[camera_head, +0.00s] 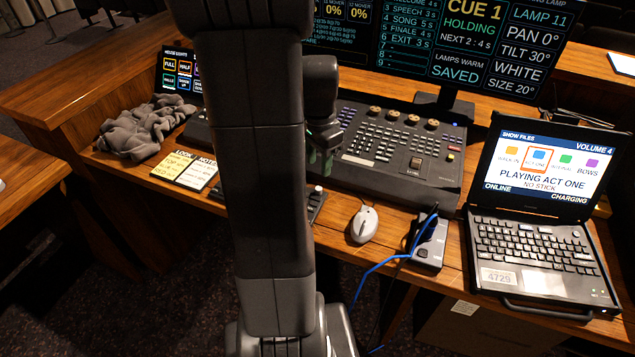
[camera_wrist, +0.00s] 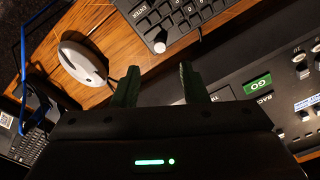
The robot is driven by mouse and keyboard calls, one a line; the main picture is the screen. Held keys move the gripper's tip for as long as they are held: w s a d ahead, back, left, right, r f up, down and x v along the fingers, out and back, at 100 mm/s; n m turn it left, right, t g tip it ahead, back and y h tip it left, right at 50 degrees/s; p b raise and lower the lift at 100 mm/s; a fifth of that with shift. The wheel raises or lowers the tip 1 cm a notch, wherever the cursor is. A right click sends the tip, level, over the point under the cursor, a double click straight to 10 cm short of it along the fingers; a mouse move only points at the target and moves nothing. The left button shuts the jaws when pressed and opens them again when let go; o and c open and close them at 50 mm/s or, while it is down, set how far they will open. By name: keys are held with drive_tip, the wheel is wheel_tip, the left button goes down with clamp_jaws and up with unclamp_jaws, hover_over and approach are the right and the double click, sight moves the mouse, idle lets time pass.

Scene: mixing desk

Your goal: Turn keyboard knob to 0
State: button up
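The keyboard (camera_wrist: 187,14) is dark with black keys and lies at the top of the wrist view. Its small pale knob (camera_wrist: 158,43) stands at the near corner. My gripper (camera_wrist: 159,80) is open and empty, its two green-tinted fingers apart; the knob shows beyond the gap between the fingertips, not touched. In the head view my gripper (camera_head: 324,153) hangs over the left part of the mixing desk, and my arm hides most of the keyboard, with only its right end (camera_head: 315,205) showing. The knob's pointer and setting cannot be read.
A white mouse (camera_head: 364,224) lies right of the keyboard. The mixing desk (camera_head: 390,185) stands behind. A small box (camera_head: 431,241) with a blue cable and a laptop (camera_head: 540,250) are to the right. A grey cloth (camera_head: 140,128) and note cards (camera_head: 185,168) lie left.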

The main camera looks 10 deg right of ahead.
sight(319, 188)
wheel_tip(319, 188, down, 8)
drive_tip(key=shift+f, duration=0.15)
idle(0.3)
clamp_jaws()
